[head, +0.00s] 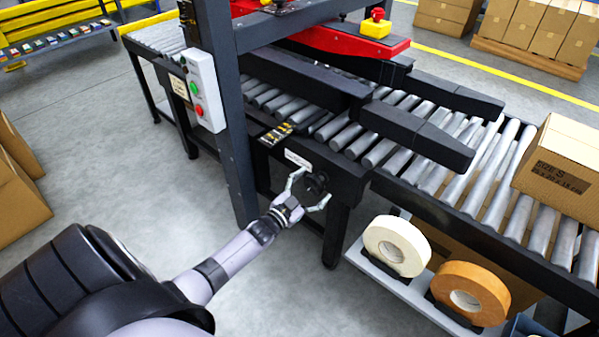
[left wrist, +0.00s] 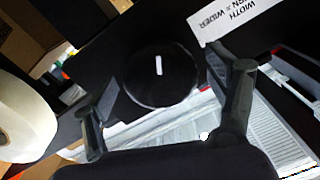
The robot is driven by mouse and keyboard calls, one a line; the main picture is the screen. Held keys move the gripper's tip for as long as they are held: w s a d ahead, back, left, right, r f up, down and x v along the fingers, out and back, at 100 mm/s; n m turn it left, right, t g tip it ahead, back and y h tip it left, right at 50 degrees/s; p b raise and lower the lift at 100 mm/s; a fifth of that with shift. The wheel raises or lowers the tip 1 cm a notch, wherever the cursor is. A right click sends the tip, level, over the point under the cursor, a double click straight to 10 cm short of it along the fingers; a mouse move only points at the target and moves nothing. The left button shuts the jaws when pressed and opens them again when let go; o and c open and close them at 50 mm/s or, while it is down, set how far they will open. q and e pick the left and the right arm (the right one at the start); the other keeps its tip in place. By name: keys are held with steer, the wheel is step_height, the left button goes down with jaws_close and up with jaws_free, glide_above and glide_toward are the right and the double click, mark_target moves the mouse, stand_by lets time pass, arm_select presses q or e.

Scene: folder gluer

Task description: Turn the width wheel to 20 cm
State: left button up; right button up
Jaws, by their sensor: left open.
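The width wheel (left wrist: 160,78) is a round black knob with a white mark, on the dark side face of the machine. In the left wrist view it lies between and just beyond the fingers of my left gripper (left wrist: 165,118). A white label (left wrist: 226,24) beside it reads "WIDTH" and "WIDER", upside down. In the head view the wheel (head: 316,184) is small and dark below that label, and my open left gripper (head: 308,194) has its fingers on either side of it. I cannot tell whether the fingers touch it. The width scale is not readable. My right gripper is not in view.
A control box (head: 203,90) with green and red buttons is on the frame post left of the wheel. Tape rolls (head: 395,246) stand on a shelf at lower right. A carton (head: 556,165) sits on the roller conveyor.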

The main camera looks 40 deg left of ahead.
arm_select(q)
steer(key=s, duration=1.1)
steer(key=shift+a, duration=0.3)
steer(key=shift+f, duration=0.1)
